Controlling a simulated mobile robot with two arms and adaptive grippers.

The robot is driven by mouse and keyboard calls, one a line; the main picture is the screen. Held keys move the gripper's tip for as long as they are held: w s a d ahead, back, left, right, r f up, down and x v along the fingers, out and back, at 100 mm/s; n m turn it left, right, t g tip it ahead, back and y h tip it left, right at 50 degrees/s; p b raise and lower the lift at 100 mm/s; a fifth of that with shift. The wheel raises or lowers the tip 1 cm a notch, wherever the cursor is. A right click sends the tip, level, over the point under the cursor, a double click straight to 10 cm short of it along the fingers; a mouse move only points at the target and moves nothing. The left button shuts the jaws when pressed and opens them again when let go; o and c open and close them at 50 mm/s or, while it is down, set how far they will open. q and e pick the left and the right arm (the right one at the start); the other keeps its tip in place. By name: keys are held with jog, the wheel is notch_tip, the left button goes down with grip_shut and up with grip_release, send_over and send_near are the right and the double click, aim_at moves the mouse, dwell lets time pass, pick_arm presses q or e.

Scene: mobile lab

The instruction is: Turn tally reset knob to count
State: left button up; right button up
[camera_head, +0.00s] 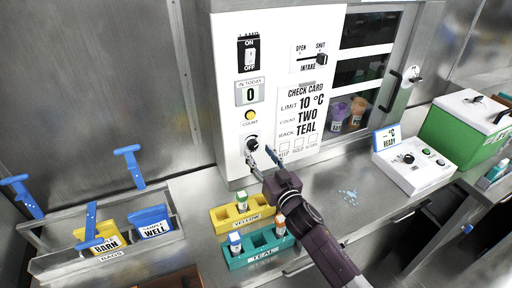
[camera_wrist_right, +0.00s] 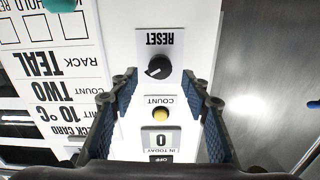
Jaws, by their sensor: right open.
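The tally reset knob (camera_head: 252,143) is a round black knob on the white panel, below the yellow count button (camera_head: 250,115) and the tally window (camera_head: 250,92), which reads 0. In the right wrist view the knob (camera_wrist_right: 158,67) appears upside down beside its RESET label, with a white pointer mark towards the lower left. My right gripper (camera_head: 258,155) is open in front of the panel, just below the knob in the head view. In the right wrist view its fingers (camera_wrist_right: 163,84) lie either side of the knob's line, with nothing between them. My left gripper is out of view.
Below the panel stand a yellow rack (camera_head: 222,225) and a teal rack (camera_head: 237,263) with capped vials, close under my right arm. A metal tray with bags (camera_head: 104,246) is at left. A white control box (camera_head: 408,174) stands at right. Blue bits (camera_head: 349,196) lie on the counter.

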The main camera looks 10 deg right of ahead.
aim_at(254, 147)
jog(key=shift+w+a+f, duration=0.1)
jog(key=shift+w+a, duration=0.05)
jog(key=shift+w, duration=0.45)
jog(key=shift+w+a+f, duration=0.1)
jog(key=shift+w, duration=0.85)
jog(key=shift+r, duration=0.1)
jog(key=c, duration=1.2)
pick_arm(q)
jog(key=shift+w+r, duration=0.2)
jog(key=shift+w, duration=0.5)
pick_arm(e)
jog(key=shift+o, duration=0.2)
